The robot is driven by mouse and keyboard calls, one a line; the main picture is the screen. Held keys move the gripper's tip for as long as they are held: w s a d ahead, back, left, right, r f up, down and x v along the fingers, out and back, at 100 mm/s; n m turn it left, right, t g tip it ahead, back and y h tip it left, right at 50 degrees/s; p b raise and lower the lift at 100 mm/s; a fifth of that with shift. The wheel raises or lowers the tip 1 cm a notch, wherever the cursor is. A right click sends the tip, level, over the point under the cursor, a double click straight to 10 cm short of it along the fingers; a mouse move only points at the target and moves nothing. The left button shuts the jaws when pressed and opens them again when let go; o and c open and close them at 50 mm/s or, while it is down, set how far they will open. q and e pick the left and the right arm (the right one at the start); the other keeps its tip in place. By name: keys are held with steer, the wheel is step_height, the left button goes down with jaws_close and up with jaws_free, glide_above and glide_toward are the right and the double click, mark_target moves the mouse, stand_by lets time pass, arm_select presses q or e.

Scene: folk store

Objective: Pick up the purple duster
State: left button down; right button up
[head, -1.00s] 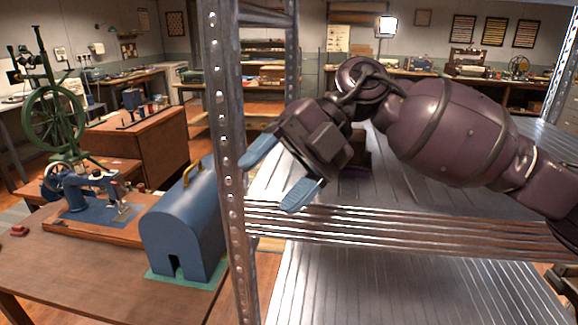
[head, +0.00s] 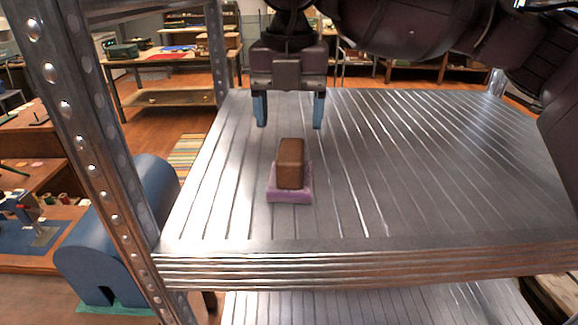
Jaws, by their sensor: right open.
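The duster (head: 290,197) has a purple base with a brown block-shaped top. It lies on the ribbed metal shelf (head: 400,190), left of the middle and toward the front. My right gripper (head: 290,112) is open and empty, with its two blue fingers pointing down. In the picture it is above and behind the duster, apart from it. My left gripper is not in view.
A perforated metal post (head: 90,150) stands at the shelf's front left corner, another (head: 216,50) at the back left. A blue domed cover (head: 110,230) stands beyond the left post. The shelf around the duster is clear.

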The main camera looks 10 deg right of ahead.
mark_target(291, 149)
step_height(291, 149, down, 3)
steer(key=shift+r, duration=0.1)
steer(key=shift+s+f+p, duration=0.15)
steer(key=shift+f+p, duration=0.1)
steer(key=shift+f, duration=1.05)
steer(key=shift+s+f+p, duration=0.1)
steer(key=shift+f+p, duration=0.1)
steer(key=shift+f, duration=1.1)
steer(key=shift+c, duration=0.4)
steer(key=c, duration=1)
